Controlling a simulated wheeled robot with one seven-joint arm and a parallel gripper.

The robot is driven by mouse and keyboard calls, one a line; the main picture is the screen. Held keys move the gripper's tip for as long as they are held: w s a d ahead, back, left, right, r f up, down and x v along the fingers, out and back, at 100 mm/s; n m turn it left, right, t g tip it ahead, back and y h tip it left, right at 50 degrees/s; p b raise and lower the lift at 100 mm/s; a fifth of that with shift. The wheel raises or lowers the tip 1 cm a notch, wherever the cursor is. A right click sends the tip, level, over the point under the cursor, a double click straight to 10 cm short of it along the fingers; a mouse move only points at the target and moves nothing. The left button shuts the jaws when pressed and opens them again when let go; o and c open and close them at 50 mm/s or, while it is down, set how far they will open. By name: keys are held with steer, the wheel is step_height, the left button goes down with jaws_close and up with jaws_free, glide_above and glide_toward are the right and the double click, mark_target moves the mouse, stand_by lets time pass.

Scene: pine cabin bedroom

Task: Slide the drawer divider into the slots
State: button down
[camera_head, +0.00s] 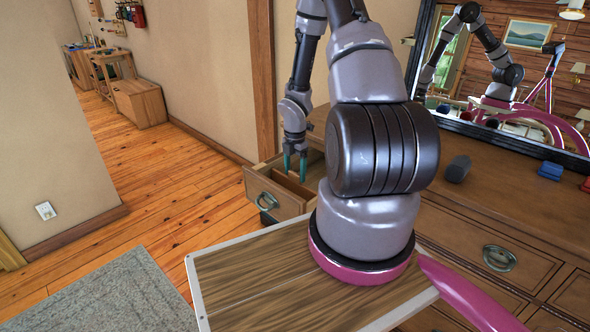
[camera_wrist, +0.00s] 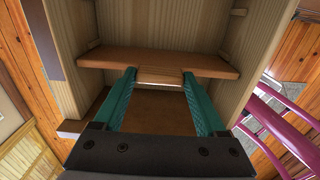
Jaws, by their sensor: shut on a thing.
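The drawer divider (camera_wrist: 105,60) is a brown wooden board that spans most of the drawer's width in the wrist view. My gripper (camera_wrist: 159,73) has its two teal fingers shut on the middle of the divider, around a paler piece. In the head view, my gripper (camera_head: 295,170) points down into the open drawer (camera_head: 258,192), and the divider (camera_head: 293,187) shows only in part below the fingers. The drawer's pale walls (camera_wrist: 70,35) stand on both sides of the board in the wrist view. I cannot tell whether the board's ends are in the slots.
The dresser top (camera_head: 510,205) holds a dark cylinder (camera_head: 457,168) and a blue object (camera_head: 550,170). A mirror (camera_head: 500,60) stands behind them. My arm hides part of the dresser. Open wooden floor (camera_head: 150,195) and a grey rug (camera_head: 105,300) lie to the left.

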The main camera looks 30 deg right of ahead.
jaws_free()
step_height(320, 180, up, 11)
stand_by(0.6)
steer(key=s+a+r+m+t+h, duration=0.1)
steer(key=s+a+r+m, duration=0.1)
steer(key=r+m, duration=0.65)
steer(key=s+a+r+m+t, duration=0.2)
steer(key=s+r+m, duration=0.15)
steer(key=r, duration=0.95)
steer(key=s+a+r+m+t+y, duration=0.1)
steer(key=s+a+r+m+t, duration=0.1)
steer(key=s+a+r+m, duration=0.2)
steer(key=s+a+r+m+t+y, duration=0.2)
steer(key=s+a+r+m, duration=0.3)
steer(key=s+r+m, duration=0.5)
steer(key=shift+a+r, duration=0.2)
steer(key=shift+a, duration=0.05)
